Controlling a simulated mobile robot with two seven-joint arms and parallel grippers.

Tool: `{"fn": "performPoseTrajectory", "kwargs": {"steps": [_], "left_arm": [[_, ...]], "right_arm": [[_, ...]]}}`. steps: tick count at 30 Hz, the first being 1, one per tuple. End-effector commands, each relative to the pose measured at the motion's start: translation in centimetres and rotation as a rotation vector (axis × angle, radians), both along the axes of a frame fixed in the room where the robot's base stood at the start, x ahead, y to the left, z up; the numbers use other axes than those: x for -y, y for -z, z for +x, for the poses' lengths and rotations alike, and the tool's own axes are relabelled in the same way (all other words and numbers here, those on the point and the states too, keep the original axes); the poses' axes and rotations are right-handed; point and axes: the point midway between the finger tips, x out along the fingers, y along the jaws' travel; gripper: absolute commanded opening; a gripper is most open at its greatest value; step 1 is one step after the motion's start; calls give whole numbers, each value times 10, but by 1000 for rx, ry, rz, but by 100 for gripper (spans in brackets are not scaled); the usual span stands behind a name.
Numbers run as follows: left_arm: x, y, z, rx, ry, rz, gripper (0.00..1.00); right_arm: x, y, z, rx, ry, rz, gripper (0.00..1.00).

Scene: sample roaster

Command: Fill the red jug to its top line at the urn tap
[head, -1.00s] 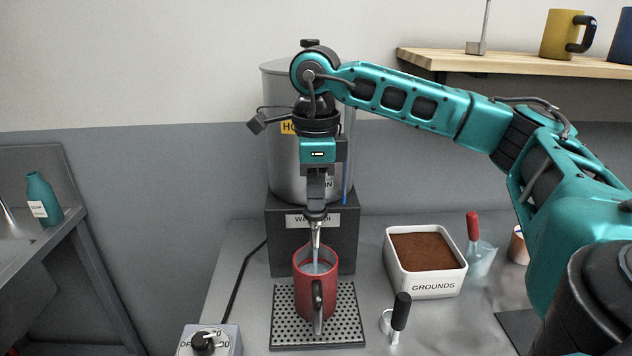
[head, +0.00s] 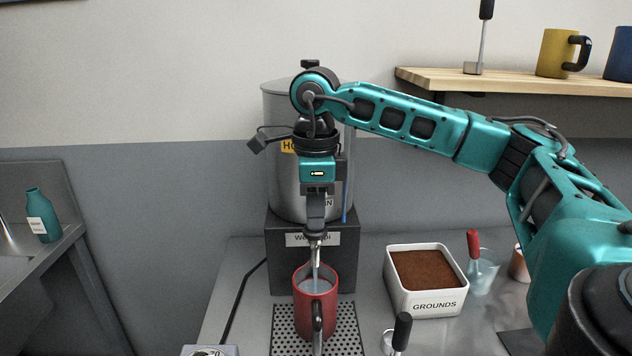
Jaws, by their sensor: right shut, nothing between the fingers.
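The red jug (head: 313,312) stands upright on the perforated drip tray (head: 284,320), under the urn tap (head: 316,254). Its dark handle faces me. A thin pale stream seems to run from the spout into the jug, and greyish liquid shows inside. The jug's top line cannot be made out. The steel urn (head: 284,105) stands behind on a dark base. My right gripper (head: 316,230) points down at the tap, shut with nothing between its fingers. It hides the tap's upper part. My left gripper is not in view.
A white tub of grounds (head: 433,303) stands right of the jug, with a glass holding a red-handled tool (head: 482,270) beyond it. A black-handled tool (head: 401,332) is in front. A shelf (head: 480,82) with mugs hangs upper right. A teal bottle (head: 42,215) stands left.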

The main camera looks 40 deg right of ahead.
Motion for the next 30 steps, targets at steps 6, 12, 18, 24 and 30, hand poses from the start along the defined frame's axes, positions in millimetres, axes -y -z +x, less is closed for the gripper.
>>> {"fn": "performPoseTrajectory", "kwargs": {"steps": [6, 12, 18, 24, 30], "left_arm": [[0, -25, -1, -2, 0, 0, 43], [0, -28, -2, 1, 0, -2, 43], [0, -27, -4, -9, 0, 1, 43], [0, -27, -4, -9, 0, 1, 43], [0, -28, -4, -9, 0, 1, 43]], "right_arm": [[-6, -27, 1, -7, -5, 1, 0], [-9, -69, 4, 4, -5, 2, 0], [-8, -108, 4, 6, -3, -1, 0], [-8, -127, 4, 5, -3, 0, 0], [-8, -137, 4, 4, -2, 0, 0]]}}
